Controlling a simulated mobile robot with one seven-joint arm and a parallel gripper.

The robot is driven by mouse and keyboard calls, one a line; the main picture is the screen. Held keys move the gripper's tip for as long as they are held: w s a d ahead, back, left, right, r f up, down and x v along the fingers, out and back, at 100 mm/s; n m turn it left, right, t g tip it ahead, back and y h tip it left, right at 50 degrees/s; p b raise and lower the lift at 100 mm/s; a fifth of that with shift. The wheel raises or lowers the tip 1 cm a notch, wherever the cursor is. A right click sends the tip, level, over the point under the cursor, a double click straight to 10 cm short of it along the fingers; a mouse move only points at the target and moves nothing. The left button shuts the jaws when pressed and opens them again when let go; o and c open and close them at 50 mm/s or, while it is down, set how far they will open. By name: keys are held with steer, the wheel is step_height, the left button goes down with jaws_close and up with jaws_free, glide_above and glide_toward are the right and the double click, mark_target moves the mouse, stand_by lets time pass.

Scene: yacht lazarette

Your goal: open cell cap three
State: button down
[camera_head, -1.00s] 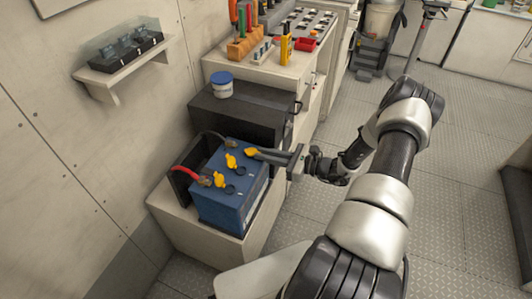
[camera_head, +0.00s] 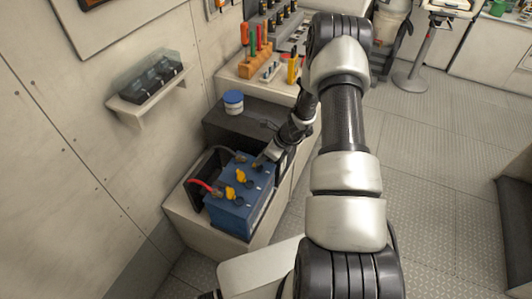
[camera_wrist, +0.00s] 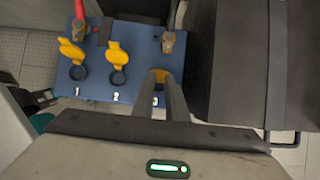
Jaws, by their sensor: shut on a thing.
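The blue battery (camera_head: 232,212) stands in a black tray on a pale bench at the left wall. Two yellow cell caps stand tipped up beside dark round openings: one (camera_head: 231,193), which also shows in the wrist view (camera_wrist: 72,50), and one (camera_head: 240,175), also in the wrist view (camera_wrist: 117,54). A third yellow cap (camera_wrist: 158,75) sits in line with them, between the fingertips of my gripper (camera_wrist: 168,88). My gripper is shut on it; the fingers hide much of it and its opening. In the head view my gripper (camera_head: 262,163) covers that cap.
A red lead (camera_head: 200,184) and a dark lead (camera_head: 207,155) run to the battery terminals. A dark box (camera_head: 240,120) with a blue-lidded tub (camera_head: 233,102) stands just behind. A wall shelf (camera_head: 148,102) is at left.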

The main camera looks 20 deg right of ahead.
mark_target(248, 165)
steer(key=shift+w+a+r+g+h+p, duration=0.3)
steer(key=shift+w+a+r+g+p, duration=0.1)
steer(key=shift+a+r+p, duration=0.25)
steer(key=shift+w+a+f+g+h+p, duration=0.3)
steer(key=shift+w+a+g+h+p, duration=0.1)
steer(key=shift+g+h+p, duration=0.3)
steer(key=shift+w+a+f+g+h+b, duration=0.5)
steer(key=shift+g+h+b, duration=0.25)
steer(key=shift+g+h, duration=0.2)
steer(key=g+h+b, duration=0.1)
steer(key=b, duration=0.1)
steer(key=w+a+g+h+b, duration=0.1)
steer(key=b, duration=0.2)
steer(key=shift+w+f, duration=0.1)
steer(key=shift+f, duration=0.15)
steer(key=g+h+b, duration=0.1)
steer(key=b, duration=0.1)
steer(key=shift+w+a+r+b, duration=0.1)
steer(key=shift+w+a+b, duration=0.1)
steer(key=shift+b, duration=0.1)
steer(key=shift+s, duration=0.15)
steer(key=c, duration=1.8)
jaws_free()
steer(key=shift+d, duration=0.15)
steer(key=shift+o, duration=0.2)
steer(key=shift+r, duration=0.1)
